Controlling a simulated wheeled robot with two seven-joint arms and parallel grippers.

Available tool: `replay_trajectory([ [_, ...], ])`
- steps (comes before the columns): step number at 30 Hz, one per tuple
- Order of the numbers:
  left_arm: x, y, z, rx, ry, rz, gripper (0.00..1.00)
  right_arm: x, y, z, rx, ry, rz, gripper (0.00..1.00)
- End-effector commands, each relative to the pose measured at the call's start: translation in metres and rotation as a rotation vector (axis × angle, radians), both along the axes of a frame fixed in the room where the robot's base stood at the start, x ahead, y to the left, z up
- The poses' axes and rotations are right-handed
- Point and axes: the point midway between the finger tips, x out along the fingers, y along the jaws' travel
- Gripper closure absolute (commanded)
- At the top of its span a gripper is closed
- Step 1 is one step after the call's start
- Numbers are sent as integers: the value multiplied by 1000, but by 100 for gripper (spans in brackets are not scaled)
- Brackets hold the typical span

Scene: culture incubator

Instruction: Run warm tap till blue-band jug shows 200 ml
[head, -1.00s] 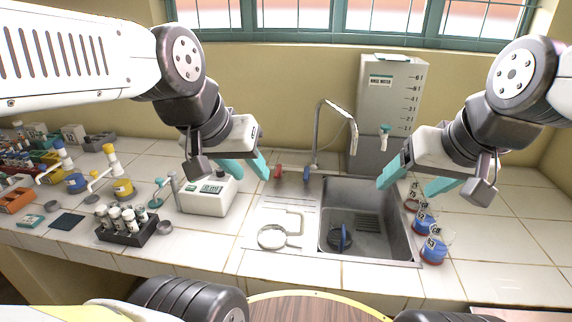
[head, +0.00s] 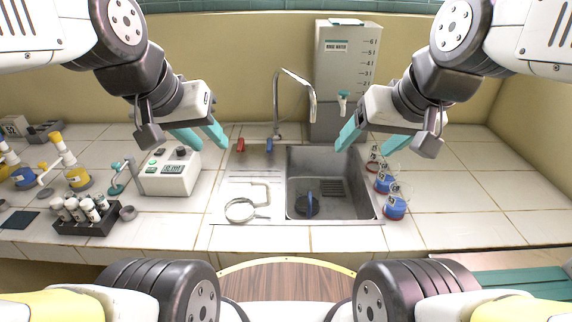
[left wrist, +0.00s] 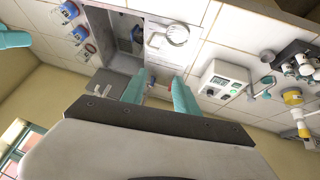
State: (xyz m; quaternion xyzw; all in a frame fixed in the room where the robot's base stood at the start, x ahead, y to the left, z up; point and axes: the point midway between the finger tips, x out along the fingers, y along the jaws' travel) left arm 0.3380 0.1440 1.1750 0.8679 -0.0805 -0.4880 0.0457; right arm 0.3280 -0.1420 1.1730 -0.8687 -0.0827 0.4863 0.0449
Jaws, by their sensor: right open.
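The sink (head: 360,205) is at the centre, with a curved faucet (head: 294,76) at its back. A red tap knob (head: 241,144) and a blue tap knob (head: 269,145) sit behind the drainboard. A dark round vessel with a blue upright part (head: 307,205) stands in the basin; I cannot tell whether it is the blue-band jug, and no level is readable. A clear round jug with a handle (head: 240,210) is on the drainboard. My left gripper (head: 205,137) is open and empty, left of the red knob. My right gripper (head: 368,138) is open and empty above the basin's right back.
Several labelled flasks with blue or red contents (head: 385,183) line the sink's right side. A rinse water tank (head: 345,70) stands behind. A white digital device (head: 168,172) and a vial rack (head: 86,222) are at left.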

Motion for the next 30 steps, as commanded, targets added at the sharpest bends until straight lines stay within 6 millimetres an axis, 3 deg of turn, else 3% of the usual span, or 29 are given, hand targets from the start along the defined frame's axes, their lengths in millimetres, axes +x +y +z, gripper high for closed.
replay_trajectory([
  [5,57,6,2,13,35,18,64,0,0,0,0,0,0,28],
  [11,145,13,-14,40,74,46,64,0,0,0,0,0,0,28],
  [17,232,20,-57,81,109,68,64,0,0,0,0,0,0,28],
  [21,286,22,-100,114,129,76,64,0,0,0,0,0,0,28],
  [24,316,24,-131,136,140,80,64,0,0,0,0,0,0,28],
  [30,347,25,-170,163,152,79,64,0,0,0,0,0,0,28],
])
